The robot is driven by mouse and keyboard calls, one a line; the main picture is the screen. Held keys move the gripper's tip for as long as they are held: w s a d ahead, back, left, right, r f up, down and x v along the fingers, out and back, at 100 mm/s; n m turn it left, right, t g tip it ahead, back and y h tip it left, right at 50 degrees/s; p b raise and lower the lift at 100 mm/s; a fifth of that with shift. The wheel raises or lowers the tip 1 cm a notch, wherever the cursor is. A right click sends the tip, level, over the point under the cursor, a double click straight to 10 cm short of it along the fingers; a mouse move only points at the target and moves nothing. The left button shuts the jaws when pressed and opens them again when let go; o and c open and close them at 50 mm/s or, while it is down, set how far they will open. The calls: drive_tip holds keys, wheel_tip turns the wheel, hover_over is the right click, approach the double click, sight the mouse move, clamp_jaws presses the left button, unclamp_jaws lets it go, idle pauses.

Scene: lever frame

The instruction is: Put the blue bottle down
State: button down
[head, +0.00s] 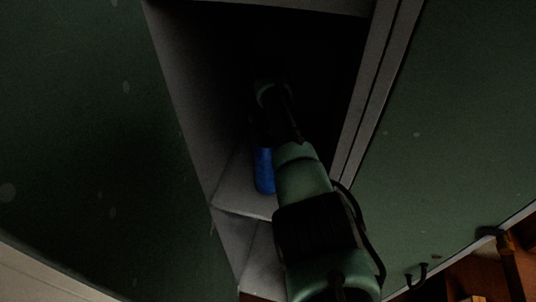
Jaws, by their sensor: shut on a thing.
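The blue bottle (264,171) shows as a narrow blue strip just left of my arm, inside a dark cabinet opening. It looks upright, over or on a pale shelf (238,193); I cannot tell if its base touches the shelf. My gripper (263,138) is at the bottle's upper part, very dark and mostly hidden by my arm. It is shut on the bottle. The bottle's right side is hidden behind my arm.
Dark green panels stand left (90,120) and right (450,130) of the opening. A pale side wall (190,110) is close on the left. A grey frame edge (375,90) runs along the right. The shelf's front edge lies below the bottle. The interior is very dark.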

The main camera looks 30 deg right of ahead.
drive_tip(key=shift+w+f, duration=0.1)
drive_tip(key=shift+f, duration=0.4)
unclamp_jaws()
wheel_tip(320, 180, up, 12)
drive_tip(key=shift+r+b, duration=0.15)
drive_tip(key=shift+b, duration=0.8)
